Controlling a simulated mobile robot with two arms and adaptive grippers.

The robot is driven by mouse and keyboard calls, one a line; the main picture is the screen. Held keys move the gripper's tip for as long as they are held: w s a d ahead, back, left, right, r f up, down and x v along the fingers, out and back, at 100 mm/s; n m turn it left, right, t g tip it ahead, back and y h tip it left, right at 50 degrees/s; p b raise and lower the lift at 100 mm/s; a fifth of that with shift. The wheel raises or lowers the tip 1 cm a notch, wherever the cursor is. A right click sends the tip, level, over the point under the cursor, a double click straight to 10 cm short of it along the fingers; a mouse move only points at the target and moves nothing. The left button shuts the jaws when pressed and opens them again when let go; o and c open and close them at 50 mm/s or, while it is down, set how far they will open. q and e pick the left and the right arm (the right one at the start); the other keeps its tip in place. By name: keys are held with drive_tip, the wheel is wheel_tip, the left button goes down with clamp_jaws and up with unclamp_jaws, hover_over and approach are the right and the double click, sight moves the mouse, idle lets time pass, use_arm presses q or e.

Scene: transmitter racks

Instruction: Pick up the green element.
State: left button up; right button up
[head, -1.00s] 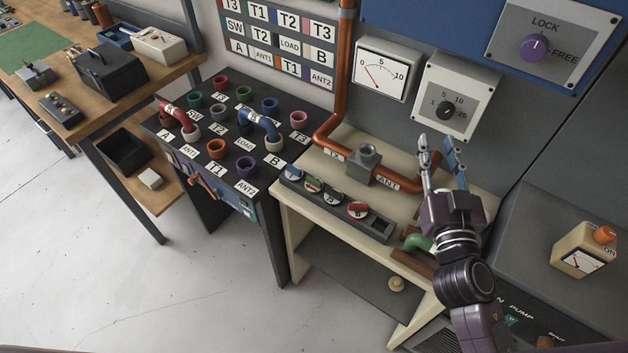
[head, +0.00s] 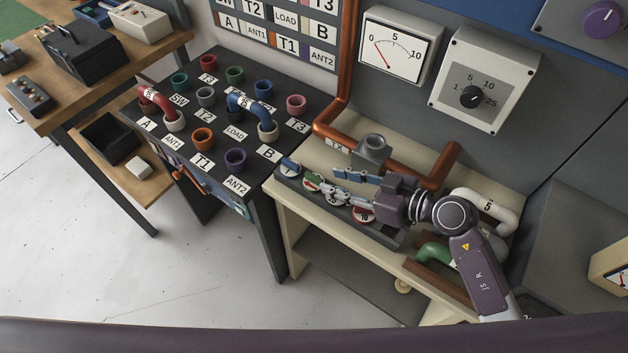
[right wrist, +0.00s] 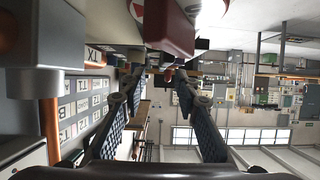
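A green pipe elbow (head: 436,253) also lies at the bench's front, right of the holder. I cannot tell which of the two the task means. My left gripper is not in view.
A copper pipe (head: 437,166) with a grey fitting runs behind. A white pipe marked 5 (head: 486,207) lies right, beside my arm. The floor in front is free.

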sight(315, 177)
drive_tip(key=x, duration=0.5)
drive_tip(key=shift+a, duration=0.35)
clamp_jaws()
